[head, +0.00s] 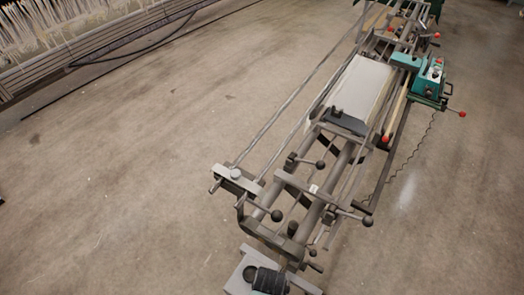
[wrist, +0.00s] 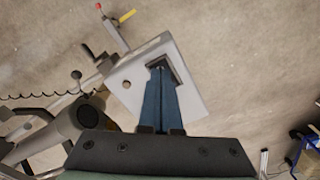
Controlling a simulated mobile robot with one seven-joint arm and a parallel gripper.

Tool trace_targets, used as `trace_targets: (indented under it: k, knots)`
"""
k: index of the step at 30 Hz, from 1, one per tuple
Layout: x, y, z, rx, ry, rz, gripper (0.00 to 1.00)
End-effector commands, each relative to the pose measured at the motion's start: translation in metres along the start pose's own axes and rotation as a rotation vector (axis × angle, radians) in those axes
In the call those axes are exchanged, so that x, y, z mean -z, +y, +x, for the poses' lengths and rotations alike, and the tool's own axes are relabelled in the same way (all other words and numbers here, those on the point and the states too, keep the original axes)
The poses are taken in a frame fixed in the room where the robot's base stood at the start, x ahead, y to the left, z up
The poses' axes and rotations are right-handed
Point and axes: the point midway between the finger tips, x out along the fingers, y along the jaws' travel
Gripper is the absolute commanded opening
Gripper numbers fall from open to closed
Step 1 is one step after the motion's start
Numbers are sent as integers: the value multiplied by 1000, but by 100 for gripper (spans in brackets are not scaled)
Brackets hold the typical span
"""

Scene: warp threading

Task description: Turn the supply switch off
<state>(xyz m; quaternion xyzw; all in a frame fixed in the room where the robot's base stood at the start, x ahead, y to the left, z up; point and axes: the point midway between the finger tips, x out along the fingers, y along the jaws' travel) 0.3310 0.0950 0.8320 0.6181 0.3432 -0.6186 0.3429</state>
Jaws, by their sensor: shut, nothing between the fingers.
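I cannot make out the supply switch for certain in either view. A pale grey box (wrist: 195,98) lies below my gripper in the wrist view, with a small dark round spot (wrist: 127,84) on its left part. My gripper (wrist: 160,68) has its blue fingers together, pointing at the box, and holds nothing. The fingers hide the middle of the box. A dark flat piece shows at the fingertips; I cannot tell whether they touch the box. In the head view, a teal control unit (head: 432,75) with red knobs is mounted on the right side of the long machine frame.
The long metal frame (head: 285,115) has several protruding levers with black ball knobs. A lever with red and yellow ends (wrist: 115,28) stands beyond the box. A coiled cable (head: 412,150) hangs on the frame's right. The concrete floor (head: 130,170) is clear at left.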

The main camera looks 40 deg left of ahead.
Motion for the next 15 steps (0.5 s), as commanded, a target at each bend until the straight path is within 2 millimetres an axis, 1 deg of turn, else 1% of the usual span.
trace_targets:
  k: [1,15]
  knots:
    - [0,0,-9,0,0,0,0]
    - [0,0,-46,0,0,0,0]
